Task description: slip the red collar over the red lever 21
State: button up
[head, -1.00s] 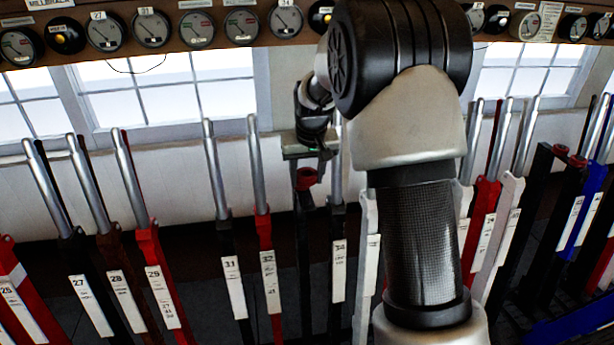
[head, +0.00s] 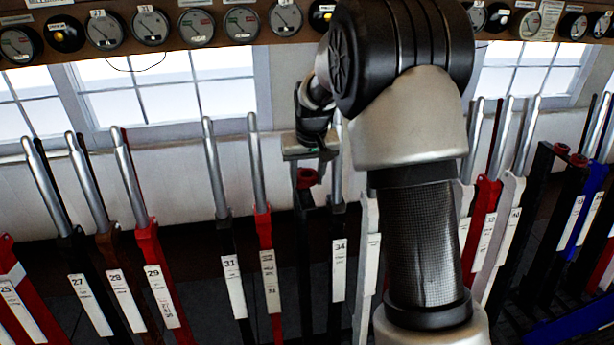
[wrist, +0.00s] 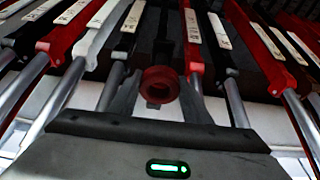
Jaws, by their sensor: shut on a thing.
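The red collar (head: 307,178) is a short ring. It hangs below my wrist, between levers 32 and 34 in the head view. In the wrist view the collar (wrist: 160,75) faces the camera with its hole visible. My gripper (head: 314,163) is shut on it; it also shows in the wrist view (wrist: 160,98), with a grey finger on each side of the ring. A black post (head: 304,235) stands just below and behind the collar; I cannot tell whether they touch. No label reading 21 is legible, so I cannot pick out red lever 21.
Red lever 32 (head: 264,235) stands close left of the collar and black lever 34 (head: 338,245) close right. Red lever 29 (head: 148,240) is farther left. More levers stand at the right. A shelf of gauges (head: 241,24) runs above the windows.

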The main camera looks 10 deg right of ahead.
aim_at(307, 193)
jog(key=shift+f+b, duration=2)
jog(key=shift+f, duration=0.95)
jog(key=shift+f, duration=0.15)
jog(key=o, duration=1.2)
jog(key=shift+o, duration=0.5)
jog(key=shift+p+v, duration=2.25)
jog(key=shift+v, duration=2.25)
